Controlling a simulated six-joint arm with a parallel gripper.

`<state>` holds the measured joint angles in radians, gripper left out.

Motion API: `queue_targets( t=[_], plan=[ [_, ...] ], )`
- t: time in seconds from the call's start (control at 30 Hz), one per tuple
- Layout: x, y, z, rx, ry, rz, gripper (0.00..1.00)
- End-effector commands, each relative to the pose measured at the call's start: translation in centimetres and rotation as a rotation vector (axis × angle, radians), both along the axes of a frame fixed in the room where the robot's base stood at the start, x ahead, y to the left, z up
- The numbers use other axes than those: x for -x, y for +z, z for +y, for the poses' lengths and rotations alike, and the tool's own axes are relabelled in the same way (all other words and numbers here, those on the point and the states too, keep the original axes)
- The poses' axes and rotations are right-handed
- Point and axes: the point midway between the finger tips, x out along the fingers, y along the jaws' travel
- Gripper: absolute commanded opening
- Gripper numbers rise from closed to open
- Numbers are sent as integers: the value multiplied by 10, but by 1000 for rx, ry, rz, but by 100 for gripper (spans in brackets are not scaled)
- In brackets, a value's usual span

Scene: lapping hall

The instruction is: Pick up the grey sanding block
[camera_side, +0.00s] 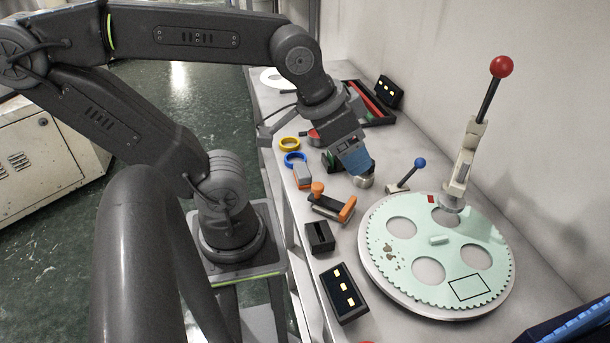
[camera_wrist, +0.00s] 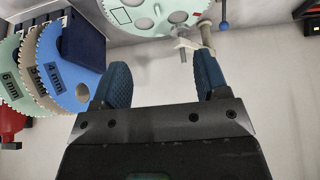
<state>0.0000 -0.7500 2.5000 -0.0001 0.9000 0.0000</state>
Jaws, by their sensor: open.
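A small grey block with an orange lower part (camera_side: 302,174), which looks like the sanding block, lies near the bench's front edge in the side view. I cannot pick it out in the wrist view. My gripper (camera_side: 360,168) points down over the bench to the right of the block, apart from it. Its blue fingers (camera_wrist: 161,62) stand wide apart in the wrist view with nothing held between them. A small grey-beige cylinder (camera_side: 365,181) is just below the fingertips in the side view.
A toothed pale green disc (camera_side: 411,270) fills the bench's right side, under a clamp with a red knob (camera_side: 502,67). An orange-and-grey tool (camera_side: 331,204), a black block (camera_side: 320,238) and a blue-knobbed lever (camera_side: 408,172) are close by. Thickness-marked discs (camera_wrist: 62,62) show in the wrist view.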

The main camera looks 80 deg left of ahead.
Motion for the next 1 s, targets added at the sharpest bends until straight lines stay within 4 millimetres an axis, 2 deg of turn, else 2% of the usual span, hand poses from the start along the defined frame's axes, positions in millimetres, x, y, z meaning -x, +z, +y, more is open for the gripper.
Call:
queue_targets(
  t=[0.33,0.4,0.67,0.77,0.83,0.97,1.0],
  plan=[
    [0,0,0,0,0,0,68],
    [0,0,0,0,0,0,72],
    [-2,-2,3,0,21,4,72],
    [-12,-10,19,1,136,26,72],
    [-23,-22,42,1,286,49,72],
    [-39,-55,103,6,665,90,72],
    [-40,-67,124,9,784,96,72]
  ],
)
